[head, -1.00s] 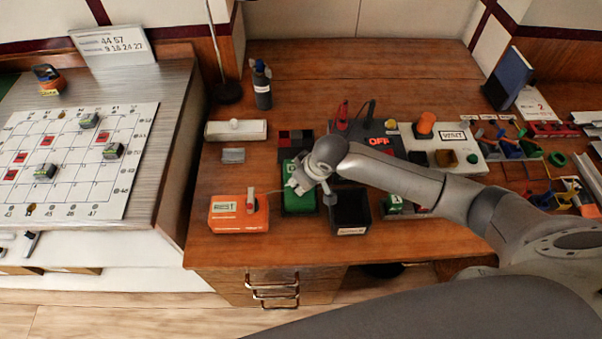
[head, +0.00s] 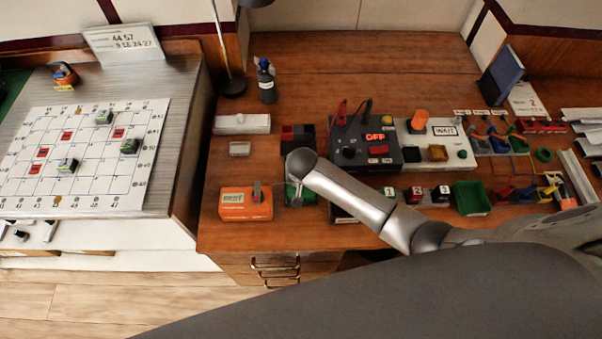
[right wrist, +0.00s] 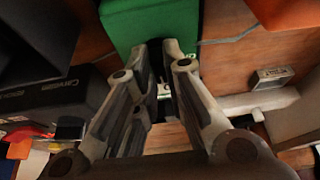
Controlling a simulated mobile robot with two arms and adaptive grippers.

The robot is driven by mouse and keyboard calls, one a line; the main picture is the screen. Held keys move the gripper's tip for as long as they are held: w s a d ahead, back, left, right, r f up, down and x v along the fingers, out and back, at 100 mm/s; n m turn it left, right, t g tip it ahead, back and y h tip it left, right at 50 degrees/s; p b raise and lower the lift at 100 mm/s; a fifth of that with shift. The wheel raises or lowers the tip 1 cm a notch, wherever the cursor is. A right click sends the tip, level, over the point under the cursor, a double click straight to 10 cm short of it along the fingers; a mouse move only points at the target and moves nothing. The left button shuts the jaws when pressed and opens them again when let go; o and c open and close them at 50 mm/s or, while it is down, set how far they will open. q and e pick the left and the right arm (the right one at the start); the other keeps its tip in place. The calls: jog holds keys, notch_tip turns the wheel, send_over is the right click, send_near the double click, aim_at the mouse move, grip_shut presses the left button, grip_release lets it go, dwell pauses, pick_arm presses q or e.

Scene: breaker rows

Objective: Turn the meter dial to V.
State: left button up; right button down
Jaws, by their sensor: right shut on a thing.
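The meter is a black panel (head: 378,155) with a glowing red OFF display (head: 380,136) in the head view. Its round black dial (head: 349,152) sits on the left part of the panel; which mark it points at is too small to read. My right gripper (right wrist: 163,70) is well to the left of the meter, in front of a green box (right wrist: 145,22). Its fingers are close together on a small dark thing, mostly hidden between them. In the head view my wrist covers much of that spot. My left gripper is not in view.
An orange device (head: 246,204) stands left of my right gripper, with a thin wire running to the green box. A pale panel (head: 463,154) with a WAIT display adjoins the meter on the right. A green bin (head: 472,198) stands in front.

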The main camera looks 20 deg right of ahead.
dwell(0.3)
jog(key=c, duration=1.5)
grip_release()
jog(key=v, duration=1.1)
jog(key=shift+r, duration=0.4)
jog(key=shift+s, duration=0.1)
